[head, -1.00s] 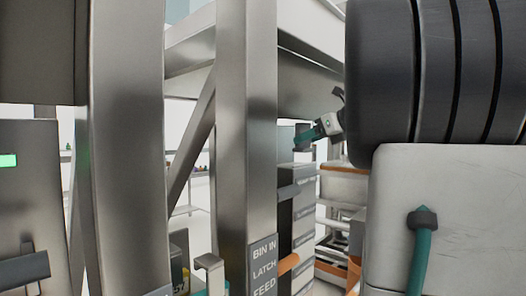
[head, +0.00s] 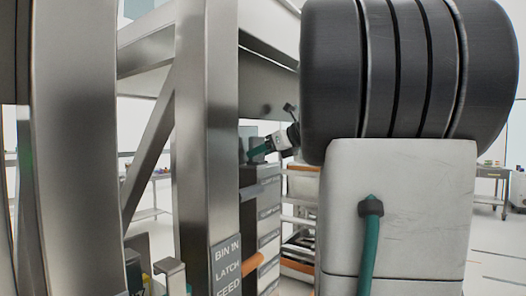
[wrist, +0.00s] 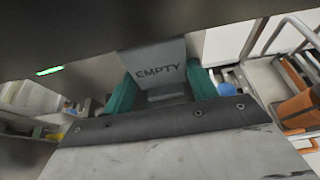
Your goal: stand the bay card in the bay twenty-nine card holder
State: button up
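A grey card marked EMPTY (wrist: 160,72) stands between the two teal fingers of my gripper (wrist: 162,92) in the wrist view. The fingers flank it closely and seem to hold it; the exact contact is hard to see. I cannot make out the bay twenty-nine card holder in either view.
Thick steel posts (head: 205,130) and a diagonal brace stand close on the left. A sign reading BIN IN LATCH FEED (head: 226,264) is on one post. An orange handle (head: 252,265) juts beside it.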

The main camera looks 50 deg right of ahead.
jog(key=o, duration=0.3)
jog(key=shift+r, duration=0.25)
jog(key=v, duration=1.2)
jog(key=shift+f, duration=0.1)
